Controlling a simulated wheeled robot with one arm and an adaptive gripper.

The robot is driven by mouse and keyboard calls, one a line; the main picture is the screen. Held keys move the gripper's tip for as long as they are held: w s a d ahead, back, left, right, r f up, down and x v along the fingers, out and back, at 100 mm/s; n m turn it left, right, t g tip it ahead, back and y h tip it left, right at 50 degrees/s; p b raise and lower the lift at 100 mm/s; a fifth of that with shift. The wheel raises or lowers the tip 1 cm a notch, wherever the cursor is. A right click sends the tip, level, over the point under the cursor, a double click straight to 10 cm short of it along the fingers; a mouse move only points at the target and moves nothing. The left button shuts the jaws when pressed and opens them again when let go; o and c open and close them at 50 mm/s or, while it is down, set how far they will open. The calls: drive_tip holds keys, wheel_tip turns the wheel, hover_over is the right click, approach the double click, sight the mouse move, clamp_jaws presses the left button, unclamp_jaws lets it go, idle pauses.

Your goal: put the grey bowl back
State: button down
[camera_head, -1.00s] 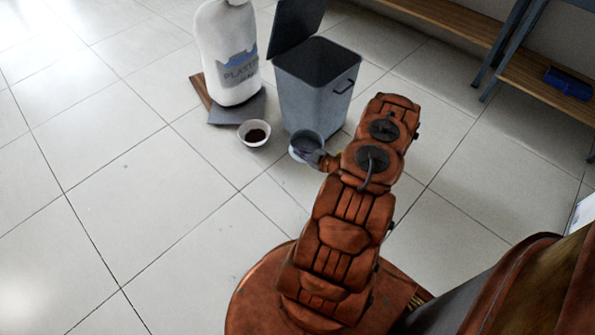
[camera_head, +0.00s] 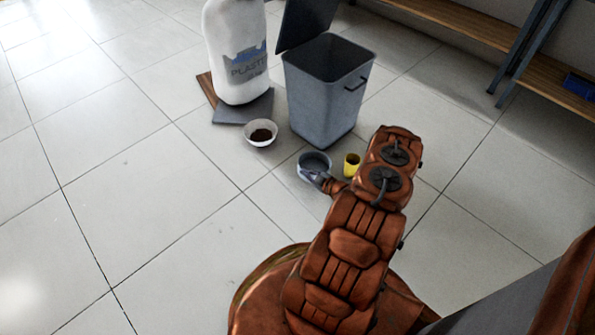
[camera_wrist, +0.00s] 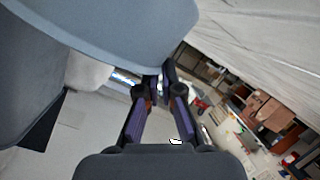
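The grey bowl (camera_head: 315,160) is in front of the grey bin in the head view, at the end of my arm. My gripper (camera_head: 322,180) is at the bowl's near side, small in that view. In the wrist view, a large blue-grey curved surface, which looks like the bowl (camera_wrist: 110,30), fills the top. The fingertips of my gripper (camera_wrist: 158,82) are close together at its lower edge and appear shut on the rim. Whether the bowl touches the floor is hard to tell.
A grey bin (camera_head: 325,100) with its lid open stands behind the bowl. A white bowl with brown contents (camera_head: 260,132) is to the left, by a grey slab (camera_head: 245,110) and a plaster container (camera_head: 236,55). A yellow cup (camera_head: 351,166) is just right. The left floor is clear.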

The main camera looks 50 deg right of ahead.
drive_tip(key=shift+w+d+f+b, duration=0.15)
drive_tip(key=shift+w+f+b, duration=0.55)
drive_tip(key=shift+w, duration=0.45)
drive_tip(key=shift+w+d+f+b, duration=0.2)
drive_tip(key=shift+w+f+b, duration=0.5)
drive_tip(key=shift+w, duration=0.45)
drive_tip(key=shift+w+d+f+b, duration=0.15)
drive_tip(key=shift+w+f+b, duration=0.55)
drive_tip(key=shift+w, duration=0.45)
drive_tip(key=c, duration=1.3)
unclamp_jaws()
drive_tip(key=shift+s+r, duration=0.1)
drive_tip(key=shift+s, duration=0.05)
